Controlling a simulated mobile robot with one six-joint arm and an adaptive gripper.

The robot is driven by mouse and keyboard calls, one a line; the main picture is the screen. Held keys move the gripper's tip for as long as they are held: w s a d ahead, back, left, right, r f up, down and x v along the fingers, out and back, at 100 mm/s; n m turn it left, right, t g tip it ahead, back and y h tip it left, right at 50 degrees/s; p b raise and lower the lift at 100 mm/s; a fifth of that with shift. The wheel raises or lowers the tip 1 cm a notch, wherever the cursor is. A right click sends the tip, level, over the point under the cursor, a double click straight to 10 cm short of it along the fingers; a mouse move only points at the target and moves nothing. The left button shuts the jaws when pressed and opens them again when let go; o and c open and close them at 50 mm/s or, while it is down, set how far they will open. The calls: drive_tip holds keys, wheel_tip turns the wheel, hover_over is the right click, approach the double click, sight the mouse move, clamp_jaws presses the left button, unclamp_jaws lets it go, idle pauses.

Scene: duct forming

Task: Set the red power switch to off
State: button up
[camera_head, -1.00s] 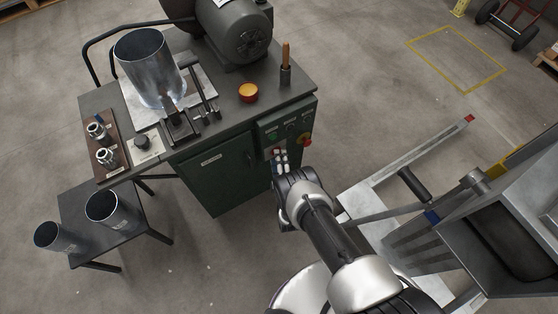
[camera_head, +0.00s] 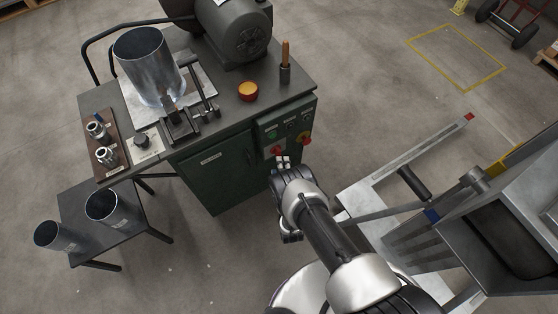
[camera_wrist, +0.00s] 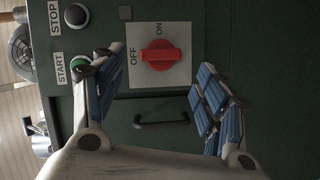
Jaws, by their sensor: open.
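The red power switch (camera_wrist: 160,55) is a rotary knob on a white plate (camera_wrist: 175,82) on the green cabinet's panel. In the wrist view its grip bar lies across the picture, its left end toward the OFF label; ON is above it. The switch also shows in the head view (camera_head: 277,150), just beyond my fingertips. My gripper (camera_head: 283,161) is open and empty in front of the panel. In the wrist view my gripper's fingers (camera_wrist: 157,75) are spread to either side below the switch, apparently clear of it.
A green START button (camera_wrist: 80,63) and a dark STOP button (camera_wrist: 76,15) are left of the switch in the wrist view. A red knob on yellow (camera_head: 305,138) is right of it in the head view. A cabinet handle (camera_wrist: 161,122) shows below the switch plate.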

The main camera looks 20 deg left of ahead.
drive_tip(key=v, duration=0.7)
drive_tip(key=shift+s, duration=0.25)
drive_tip(key=shift+d+r, duration=0.1)
